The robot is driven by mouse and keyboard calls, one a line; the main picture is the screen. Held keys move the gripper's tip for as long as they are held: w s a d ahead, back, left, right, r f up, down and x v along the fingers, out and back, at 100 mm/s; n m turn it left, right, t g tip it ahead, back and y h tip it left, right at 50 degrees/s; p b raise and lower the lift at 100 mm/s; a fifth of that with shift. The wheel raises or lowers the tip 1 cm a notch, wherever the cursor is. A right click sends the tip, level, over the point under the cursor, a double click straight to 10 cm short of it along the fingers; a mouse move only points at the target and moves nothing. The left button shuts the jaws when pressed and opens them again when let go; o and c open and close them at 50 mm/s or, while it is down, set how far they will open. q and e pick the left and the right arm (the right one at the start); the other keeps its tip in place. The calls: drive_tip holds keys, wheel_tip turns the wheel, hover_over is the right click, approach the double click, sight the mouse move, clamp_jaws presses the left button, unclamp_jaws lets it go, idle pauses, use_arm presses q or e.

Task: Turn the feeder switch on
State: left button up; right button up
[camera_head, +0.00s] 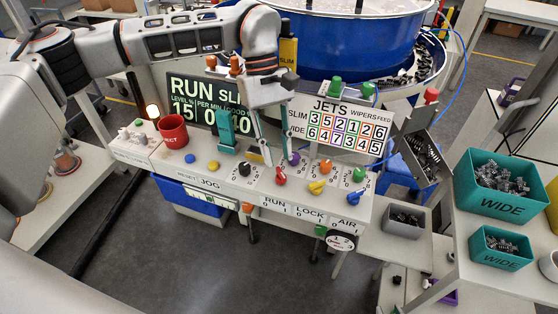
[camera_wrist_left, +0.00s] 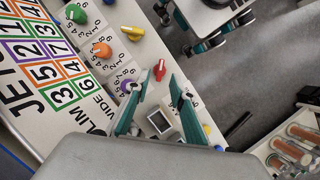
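My left gripper (camera_head: 275,160) is over the control panel (camera_head: 215,182), its fingers pointing down. In the left wrist view the left gripper (camera_wrist_left: 157,88) has its teal-edged fingers apart, with nothing held. A red knob (camera_head: 281,176) lies just beyond the fingertips; it also shows in the wrist view (camera_wrist_left: 160,70). A dark square in a pale frame (camera_wrist_left: 160,122) shows between the fingers. No label on the panel legibly reads feeder switch, so I cannot tell which control it is. Lever-like handles, one orange (camera_head: 249,208) and one green (camera_head: 321,231), hang below the RUN and LOCK labels. My right gripper is not visible.
Purple (camera_head: 293,158), orange (camera_head: 325,166), green (camera_head: 358,174), yellow (camera_head: 316,187) and blue (camera_head: 353,198) knobs crowd the panel. A red mug (camera_head: 173,131) stands left. A blue bowl (camera_head: 350,45) stands behind. Teal WIDE bins (camera_head: 497,208) stand right.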

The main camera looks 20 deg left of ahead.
use_arm(q)
drive_tip(key=v, duration=0.8)
drive_tip(key=shift+r, duration=0.25)
drive_tip(key=shift+w+a, duration=0.1)
